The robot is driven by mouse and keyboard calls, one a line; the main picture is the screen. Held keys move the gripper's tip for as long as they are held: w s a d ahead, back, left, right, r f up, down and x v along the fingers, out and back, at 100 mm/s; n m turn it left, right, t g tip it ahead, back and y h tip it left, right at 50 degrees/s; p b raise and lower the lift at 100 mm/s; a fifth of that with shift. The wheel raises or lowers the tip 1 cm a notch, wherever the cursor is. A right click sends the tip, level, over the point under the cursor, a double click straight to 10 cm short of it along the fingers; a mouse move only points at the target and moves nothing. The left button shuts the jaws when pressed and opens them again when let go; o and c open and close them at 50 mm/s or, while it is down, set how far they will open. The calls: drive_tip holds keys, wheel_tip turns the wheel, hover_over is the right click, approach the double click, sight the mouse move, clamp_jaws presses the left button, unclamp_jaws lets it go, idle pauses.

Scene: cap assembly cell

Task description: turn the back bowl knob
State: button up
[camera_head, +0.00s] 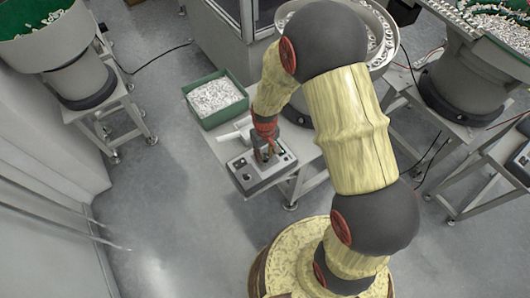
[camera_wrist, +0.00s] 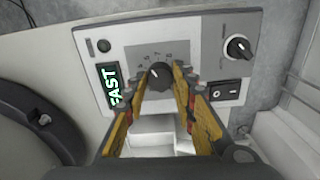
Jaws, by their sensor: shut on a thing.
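In the wrist view, a round black knob (camera_wrist: 158,76) with a white pointer line sits in the middle of a grey control panel (camera_wrist: 130,40), with a printed scale around it. My gripper (camera_wrist: 160,78) has its two yellow-and-black fingers on either side of this knob, shut on it. The pointer line aims to the upper left. A second black knob (camera_wrist: 238,47) stands on the right of the panel, apart from the fingers. In the head view the control box (camera_head: 250,178) sits at the table's front edge, with my gripper (camera_head: 266,152) over it and hiding the knob.
The panel has a lit green "FAST" display (camera_wrist: 113,88) and a rocker switch (camera_wrist: 225,91). A green bin of white parts (camera_head: 216,120) stands beside the box. Bowl feeders stand at the left (camera_head: 68,42) and right (camera_head: 462,88). The floor at the lower left is clear.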

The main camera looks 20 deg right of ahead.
sight(265, 156)
drive_tip(key=n+p, duration=0.1)
drive_tip(key=n, duration=0.5)
drive_tip(key=shift+r+p, duration=0.1)
drive_tip(key=shift+p, duration=0.25)
drive_tip(key=n+p, duration=0.1)
drive_tip(key=n, duration=0.4)
drive_tip(key=shift+n, duration=0.4)
drive_tip(key=o, duration=1.1)
drive_tip(key=shift+o, duration=0.3)
wheel_tip(265, 156, up, 12)
